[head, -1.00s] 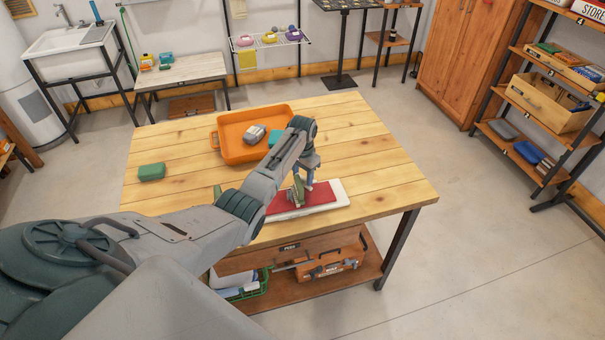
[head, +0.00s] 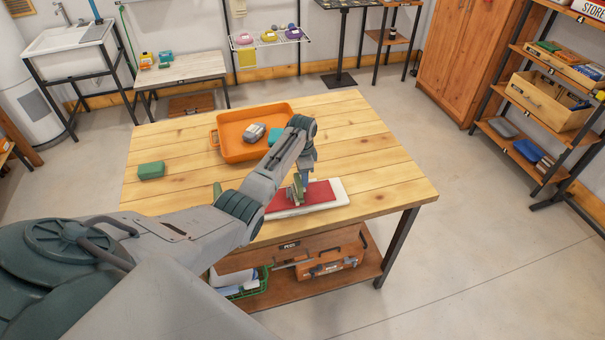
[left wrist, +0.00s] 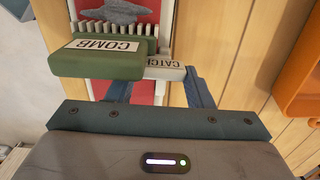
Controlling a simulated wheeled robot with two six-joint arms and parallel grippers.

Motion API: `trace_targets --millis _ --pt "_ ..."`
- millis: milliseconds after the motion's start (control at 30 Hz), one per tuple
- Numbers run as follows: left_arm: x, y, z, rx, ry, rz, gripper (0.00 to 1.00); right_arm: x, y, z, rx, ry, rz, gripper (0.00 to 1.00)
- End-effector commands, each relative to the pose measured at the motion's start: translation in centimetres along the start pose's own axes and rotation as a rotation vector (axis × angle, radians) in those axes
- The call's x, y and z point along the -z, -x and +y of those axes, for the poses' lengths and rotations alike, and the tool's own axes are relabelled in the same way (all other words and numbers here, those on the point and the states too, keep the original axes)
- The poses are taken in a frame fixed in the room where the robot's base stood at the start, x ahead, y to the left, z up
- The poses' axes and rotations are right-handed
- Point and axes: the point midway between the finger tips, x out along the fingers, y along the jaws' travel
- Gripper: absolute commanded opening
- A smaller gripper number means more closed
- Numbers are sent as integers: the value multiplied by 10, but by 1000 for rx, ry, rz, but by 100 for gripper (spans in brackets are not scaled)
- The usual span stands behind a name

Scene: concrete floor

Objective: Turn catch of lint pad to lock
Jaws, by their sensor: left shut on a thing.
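The lint pad is a red pad (head: 322,193) on a white board (head: 338,200) near the table's front edge. In the left wrist view, grey lint (left wrist: 120,12) lies on the red pad (left wrist: 147,8). A green comb block (left wrist: 95,63) marked COMB, with white teeth, stands across it. A pale catch (left wrist: 165,70) marked CATCH shows beside and partly behind the comb. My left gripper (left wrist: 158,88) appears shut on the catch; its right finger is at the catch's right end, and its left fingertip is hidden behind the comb. My right gripper is out of view.
An orange tray (head: 231,147) holding a grey item (head: 254,132) and a teal item stands behind my left arm. A green block (head: 151,170) lies at the table's left. The table's right side (head: 385,170) is clear.

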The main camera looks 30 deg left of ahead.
Motion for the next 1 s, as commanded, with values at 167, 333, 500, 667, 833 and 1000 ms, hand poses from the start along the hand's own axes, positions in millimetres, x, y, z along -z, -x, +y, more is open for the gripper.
trace_targets --millis 167,333,500,667,833,1000 --pt "0 1 -1 2 -8 1 24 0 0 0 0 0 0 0" --pt "0 1 -1 2 -7 1 24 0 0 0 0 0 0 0" --pt "0 1 -1 2 -7 0 65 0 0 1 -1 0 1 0" --pt "0 0 0 1 -6 0 69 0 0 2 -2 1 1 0" --pt "0 1 0 1 -6 0 69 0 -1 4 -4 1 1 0" --pt "0 16 -1 4 -6 1 69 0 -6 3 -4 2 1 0"
